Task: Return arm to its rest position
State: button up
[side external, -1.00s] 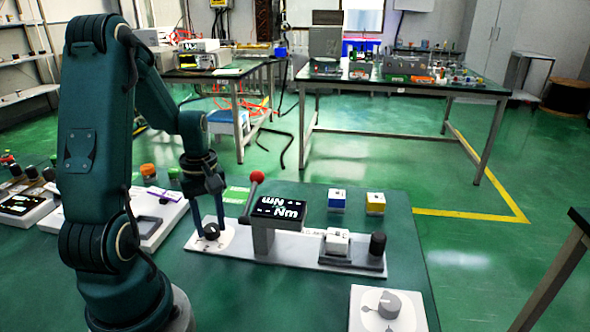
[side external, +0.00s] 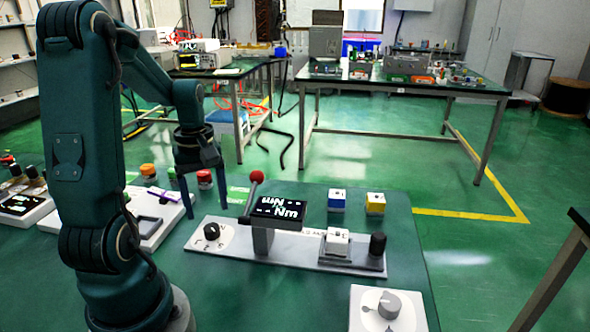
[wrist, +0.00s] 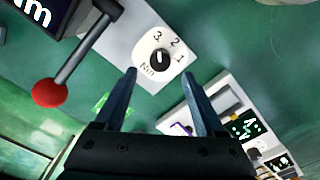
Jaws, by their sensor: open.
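My gripper (side external: 206,199) is open and empty. It hangs in the air above the table, to the left of and above the grey device plate (side external: 300,250). In the wrist view the two fingers of my gripper (wrist: 158,85) are spread apart. The black knob (side external: 211,231) on its white numbered dial stands clear of the fingers. The knob (wrist: 160,58) shows in the wrist view beyond the fingertips, with marks 1, 2 and 3 around it.
A red-ball lever (side external: 257,177) stands beside the display (side external: 284,208). A blue-and-white block (side external: 337,199) and a yellow-and-white block (side external: 375,203) sit behind the plate. A grey knob box (side external: 388,308) is at front right. A white panel (side external: 155,215) lies left of my gripper.

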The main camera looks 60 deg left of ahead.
jog(key=shift+d, duration=0.1)
jog(key=d+r+m+t, duration=0.2)
jog(key=d+r+m, duration=0.2)
jog(key=d+m, duration=0.4)
jog(key=s+d+r+m+t, duration=0.1)
jog(key=d+r+m+t, duration=0.2)
jog(key=d+m, duration=0.5)
jog(key=d+r, duration=0.1)
jog(key=d, duration=0.2)
jog(key=shift+d+r+m+t, duration=0.3)
jog(key=shift+r+m, duration=0.1)
